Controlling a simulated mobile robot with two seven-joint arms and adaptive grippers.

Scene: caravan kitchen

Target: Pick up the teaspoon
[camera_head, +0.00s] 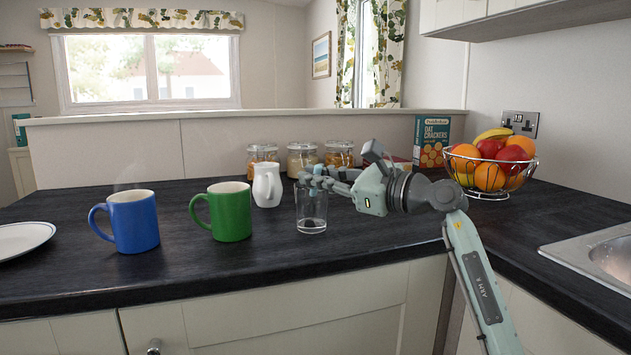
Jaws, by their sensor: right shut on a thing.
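My right gripper (312,180) reaches in from the right, its fingers at the rim of a clear drinking glass (312,215) on the dark worktop. It is shut on the teaspoon, whose handle is mostly hidden by the fingers. A small greyish shape low inside the glass looks like the teaspoon's bowl (311,223), but it is too small to be sure. The glass stands upright. My left gripper is not in view.
A white jug (267,185) stands just left of the glass, with a green mug (231,211) and a blue mug (134,221) further left. Lidded jars (302,158) stand behind. A fruit bowl (490,188) and sink (600,250) are right. The worktop's front (250,265) is clear.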

